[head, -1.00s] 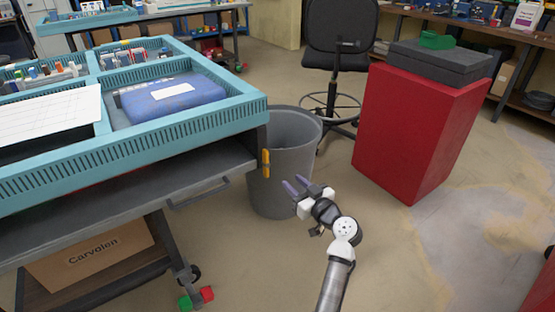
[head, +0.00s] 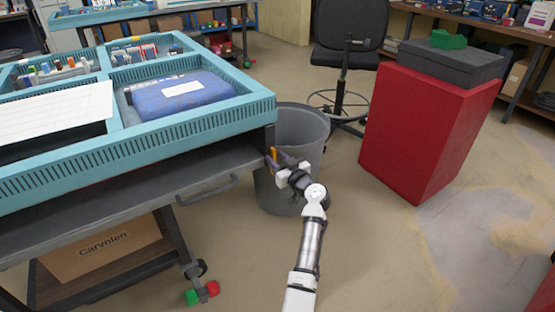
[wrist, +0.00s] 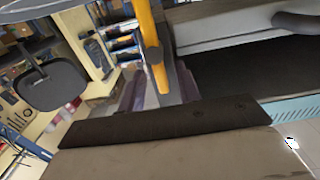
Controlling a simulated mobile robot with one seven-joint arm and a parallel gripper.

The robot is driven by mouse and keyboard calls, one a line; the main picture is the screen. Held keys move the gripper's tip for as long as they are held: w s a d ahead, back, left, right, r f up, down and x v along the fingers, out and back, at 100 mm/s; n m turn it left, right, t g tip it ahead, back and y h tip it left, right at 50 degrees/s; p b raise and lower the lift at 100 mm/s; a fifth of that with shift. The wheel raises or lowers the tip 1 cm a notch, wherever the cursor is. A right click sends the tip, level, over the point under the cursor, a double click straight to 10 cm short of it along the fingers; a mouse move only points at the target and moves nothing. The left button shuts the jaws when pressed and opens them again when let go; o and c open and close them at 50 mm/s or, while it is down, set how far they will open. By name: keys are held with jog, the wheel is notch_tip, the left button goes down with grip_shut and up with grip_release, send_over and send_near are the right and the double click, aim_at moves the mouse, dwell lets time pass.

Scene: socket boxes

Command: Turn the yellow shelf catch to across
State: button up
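The yellow catch (head: 273,154) sits at the right front corner of the workbench, at the end of the grey shelf (head: 130,190). In the earlier head frame it stands upright; now my gripper partly hides it. In the wrist view the catch (wrist: 151,45) is a long yellow bar, slightly tilted, its lower end between my two purple fingers. My gripper (head: 279,160) is at the catch in the head view. In the wrist view my gripper (wrist: 160,90) is open, with a gap on both sides of the bar. I cannot tell whether either finger touches it.
A grey bin (head: 300,130) stands right behind my gripper, close to the bench corner. A red cabinet (head: 420,130) stands to the right, and a black chair (head: 348,40) behind.

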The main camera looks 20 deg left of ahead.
jog(key=shift+c, duration=0.3)
grip_shut()
jog(key=shift+w+d+m, duration=0.1)
jog(key=shift+m, duration=0.2)
jog(key=shift+w+d+f+m+b, duration=0.15)
jog(key=shift+w+d+f+m, duration=0.2)
jog(key=shift+m, duration=2.5)
jog(key=shift+w+d+f+m+b, duration=0.1)
jog(key=shift+w+d+f+m, duration=0.3)
jog(key=shift+m, duration=2.5)
jog(key=shift+w+d+f+m+b, duration=0.2)
jog(key=shift+f+m, duration=0.4)
jog(key=shift+m, duration=2.25)
jog(key=shift+a, duration=0.15)
